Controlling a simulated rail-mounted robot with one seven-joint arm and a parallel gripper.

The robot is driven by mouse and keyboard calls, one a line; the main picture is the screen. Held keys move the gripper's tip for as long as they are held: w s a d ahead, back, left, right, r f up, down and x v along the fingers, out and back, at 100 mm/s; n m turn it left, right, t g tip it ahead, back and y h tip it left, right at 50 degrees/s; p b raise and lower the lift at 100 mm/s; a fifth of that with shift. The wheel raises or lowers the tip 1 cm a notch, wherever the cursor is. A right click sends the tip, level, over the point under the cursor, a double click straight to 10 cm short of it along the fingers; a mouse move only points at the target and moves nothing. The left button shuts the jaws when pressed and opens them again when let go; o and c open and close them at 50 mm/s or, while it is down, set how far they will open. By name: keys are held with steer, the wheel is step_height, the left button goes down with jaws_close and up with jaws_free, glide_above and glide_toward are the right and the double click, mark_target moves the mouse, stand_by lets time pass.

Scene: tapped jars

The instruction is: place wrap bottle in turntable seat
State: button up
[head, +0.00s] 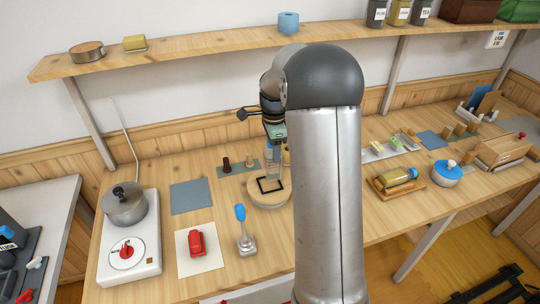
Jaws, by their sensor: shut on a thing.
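My gripper (274,138) points down over the turntable and is shut on a pale, see-through bottle, which I take for the wrap bottle (272,162). The bottle looks upright. The turntable (263,203) is a round, light wooden disc on the bench. Its seat (270,184) shows as a dark square frame on top. The bottle's lower end appears just above or within the back of the frame; I cannot tell whether it touches. My arm covers the turntable's right side and part of the bench behind it.
A grey-headed tool with a blue top (241,228) stands in front of the turntable. A red object (196,242) lies on a white sheet. A pot (125,205) sits on a white stove at left. A capped bottle (395,177) lies on a wooden tray at right. A blue-grey mat (191,196) is bare.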

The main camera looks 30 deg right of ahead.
steer(key=shift+w+a+f+p, duration=0.1)
steer(key=shift+a+f, duration=0.05)
steer(key=shift+f, duration=0.55)
steer(key=shift+w+a+f+p, duration=0.1)
steer(key=shift+a+f+p, duration=0.1)
steer(key=shift+f, duration=0.5)
steer(key=shift+w+a+f+p, duration=0.1)
steer(key=shift+a+f, duration=0.05)
steer(key=shift+f, duration=0.55)
steer(key=shift+f, duration=0.15)
steer(key=o, duration=1.5)
